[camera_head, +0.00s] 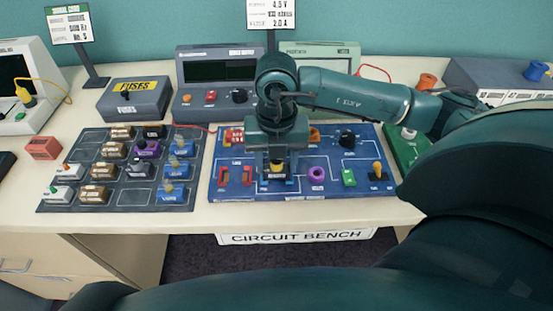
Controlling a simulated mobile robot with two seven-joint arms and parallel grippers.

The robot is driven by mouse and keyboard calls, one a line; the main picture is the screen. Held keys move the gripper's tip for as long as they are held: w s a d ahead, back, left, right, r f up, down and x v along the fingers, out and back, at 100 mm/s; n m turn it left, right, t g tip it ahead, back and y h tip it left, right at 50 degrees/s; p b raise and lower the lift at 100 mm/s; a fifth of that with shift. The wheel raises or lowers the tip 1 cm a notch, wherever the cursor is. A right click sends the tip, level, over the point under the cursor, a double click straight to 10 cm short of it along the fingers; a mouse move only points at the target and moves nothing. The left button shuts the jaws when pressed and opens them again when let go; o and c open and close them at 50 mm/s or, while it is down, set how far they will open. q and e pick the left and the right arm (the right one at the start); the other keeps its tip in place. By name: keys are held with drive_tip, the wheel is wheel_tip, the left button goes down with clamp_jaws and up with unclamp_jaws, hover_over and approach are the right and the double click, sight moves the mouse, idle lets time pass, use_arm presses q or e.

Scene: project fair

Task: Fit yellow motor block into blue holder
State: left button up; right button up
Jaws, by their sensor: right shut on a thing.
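The blue circuit board (330,189) lies on the bench. My right gripper (277,166) comes down over its front middle and is shut on the yellow motor block (277,169), which shows between the fingers. A dark blue holder (276,178) is directly under the block. The block looks at or in the holder, but the fingers hide the sides and I cannot tell whether it is fully seated. My left gripper is not in view.
A dark tray (165,195) with several component blocks lies left of the board. A fuse box (135,98) and a grey power supply (215,105) stand behind. A green board (405,150) is at the right. A red block (42,148) sits at the left.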

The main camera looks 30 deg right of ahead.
drive_tip(key=shift+f, duration=0.2)
drive_tip(key=o, duration=1.6)
drive_tip(key=shift+c, duration=0.2)
drive_tip(key=shift+r, duration=0.1)
drive_tip(key=shift+r+p, duration=0.6)
drive_tip(key=shift+r, duration=0.3)
drive_tip(key=shift+r+p, duration=2.1)
drive_tip(key=shift+r, duration=1)
